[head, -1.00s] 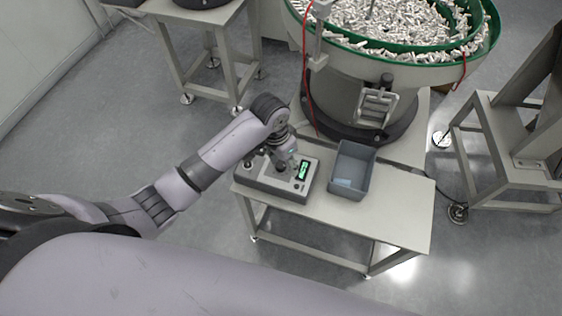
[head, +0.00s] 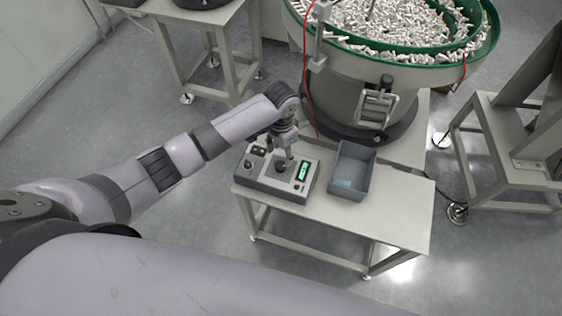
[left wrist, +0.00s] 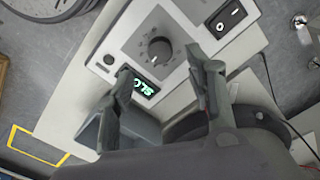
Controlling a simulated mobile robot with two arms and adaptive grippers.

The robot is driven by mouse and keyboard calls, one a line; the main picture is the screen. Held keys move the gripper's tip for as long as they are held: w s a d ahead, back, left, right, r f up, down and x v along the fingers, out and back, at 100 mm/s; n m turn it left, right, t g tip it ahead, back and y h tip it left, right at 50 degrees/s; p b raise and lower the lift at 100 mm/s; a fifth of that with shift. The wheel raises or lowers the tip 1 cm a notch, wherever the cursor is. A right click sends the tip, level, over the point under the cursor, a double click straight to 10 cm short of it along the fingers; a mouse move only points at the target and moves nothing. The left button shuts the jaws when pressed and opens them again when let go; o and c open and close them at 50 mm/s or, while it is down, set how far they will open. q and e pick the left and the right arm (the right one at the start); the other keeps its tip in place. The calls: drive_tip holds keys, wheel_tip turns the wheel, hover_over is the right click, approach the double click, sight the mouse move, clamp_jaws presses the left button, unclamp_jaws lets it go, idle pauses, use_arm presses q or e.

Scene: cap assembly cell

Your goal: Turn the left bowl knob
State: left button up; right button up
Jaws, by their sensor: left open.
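The control box (head: 262,182) sits on a small table beside the bowl feeder. Its round dark knob (head: 281,168) shows in the head view near the green display, and plainly in the left wrist view (left wrist: 159,48), with scale marks around it. My left gripper (head: 283,158) is above the box, close to the knob. In the left wrist view, its two fingers (left wrist: 160,63) are open and apart, with the knob showing just beyond the gap between them. I cannot tell whether they touch it. My right gripper is out of view.
A green display (left wrist: 147,87) and a black rocker switch (left wrist: 225,18) flank the knob. A grey bin (head: 351,172) stands right of the box. The green-rimmed bowl (head: 408,59) full of small parts rises behind. The table's front right (head: 400,215) is clear.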

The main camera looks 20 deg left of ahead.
sight(281, 165)
use_arm(q)
wheel_tip(281, 165, down, 6)
drive_tip(key=shift+f, duration=0.25)
drive_tip(key=c, duration=1.2)
drive_tip(key=shift+o, duration=0.2)
drive_tip(key=shift+r+m, duration=0.1)
drive_tip(key=shift+m, duration=0.2)
drive_tip(key=m+p, duration=0.1)
drive_tip(key=m, duration=0.4)
drive_tip(key=shift+m, duration=0.3)
drive_tip(key=m, duration=0.5)
drive_tip(key=shift+m, duration=0.4)
